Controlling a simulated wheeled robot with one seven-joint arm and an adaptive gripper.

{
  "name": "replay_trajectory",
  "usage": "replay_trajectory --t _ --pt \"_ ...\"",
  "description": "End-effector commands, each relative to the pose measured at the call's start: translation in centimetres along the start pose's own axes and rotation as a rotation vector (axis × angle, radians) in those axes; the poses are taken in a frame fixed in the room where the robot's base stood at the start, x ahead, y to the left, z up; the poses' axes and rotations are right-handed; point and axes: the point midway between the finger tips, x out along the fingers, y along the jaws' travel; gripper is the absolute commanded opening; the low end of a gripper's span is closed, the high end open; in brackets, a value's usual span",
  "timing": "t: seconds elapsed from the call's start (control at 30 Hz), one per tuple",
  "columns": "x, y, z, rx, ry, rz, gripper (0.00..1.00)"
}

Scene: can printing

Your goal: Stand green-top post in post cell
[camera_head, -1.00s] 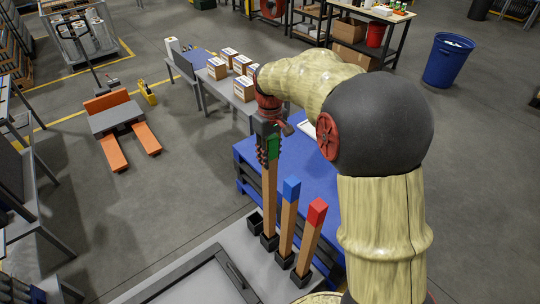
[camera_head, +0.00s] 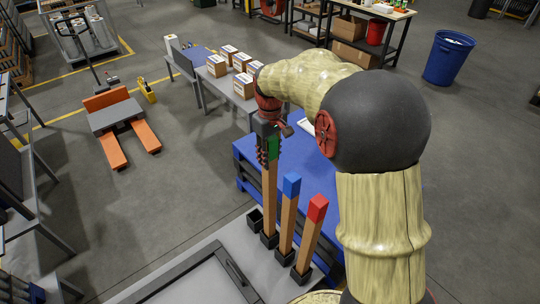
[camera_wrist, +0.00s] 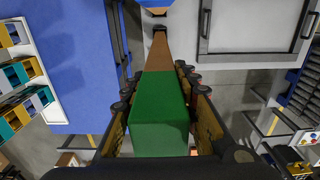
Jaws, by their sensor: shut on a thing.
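The green-top post has a tan wooden shaft (camera_head: 270,195) and a green top (camera_wrist: 160,120). It stands roughly upright, its lower end at a black square post cell (camera_head: 270,239); I cannot tell how deep it sits. My gripper (camera_head: 268,148) is shut on the green top, with fingers on both sides of it in the wrist view (camera_wrist: 160,92). A blue-top post (camera_head: 289,215) and a red-top post (camera_head: 310,234) stand in the neighbouring cells on the right. An empty black cell (camera_head: 255,219) is at the left end of the row.
The cells stand along the edge of a grey table (camera_head: 212,246) that carries a grey framed panel (camera_head: 190,278). A blue surface (camera_head: 300,165) lies behind the posts. The blue-top and red-top posts stand close beside the held post. My arm fills the right side.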

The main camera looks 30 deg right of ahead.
Motion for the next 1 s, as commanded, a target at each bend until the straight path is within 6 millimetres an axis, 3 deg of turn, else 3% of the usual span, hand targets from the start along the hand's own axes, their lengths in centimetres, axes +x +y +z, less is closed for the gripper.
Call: replay_trajectory --t 1.0 --pt "2.3 0.0 0.0 0.0 0.001 0.0 0.0"
